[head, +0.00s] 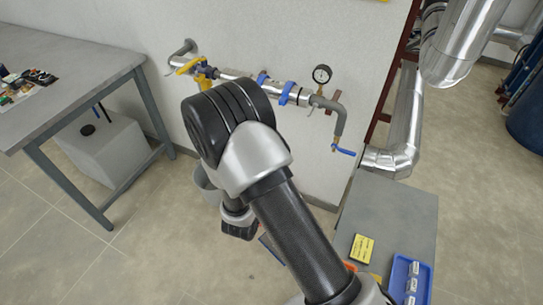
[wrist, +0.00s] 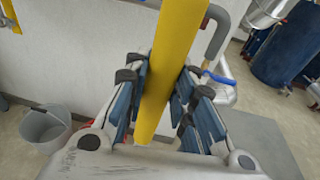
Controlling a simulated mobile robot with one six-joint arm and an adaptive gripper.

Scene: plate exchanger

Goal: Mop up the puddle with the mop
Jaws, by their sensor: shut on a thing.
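My gripper (wrist: 163,85) is shut on a yellow handle (wrist: 174,45) in the wrist view. The handle looks like the mop's and stands nearly upright between the blue-padded fingers, leaning a little right at the top. No mop head shows. In the head view my arm hides my gripper and what it holds. I see no clear puddle on the tiled floor in either view.
A grey bucket (wrist: 45,128) stands by the wall, partly behind my arm in the head view (head: 205,186). Pipes with a yellow valve (head: 195,70) and a gauge (head: 322,74) line the wall. A workbench (head: 70,75) is left; a grey top with a blue tray (head: 398,270) is right.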

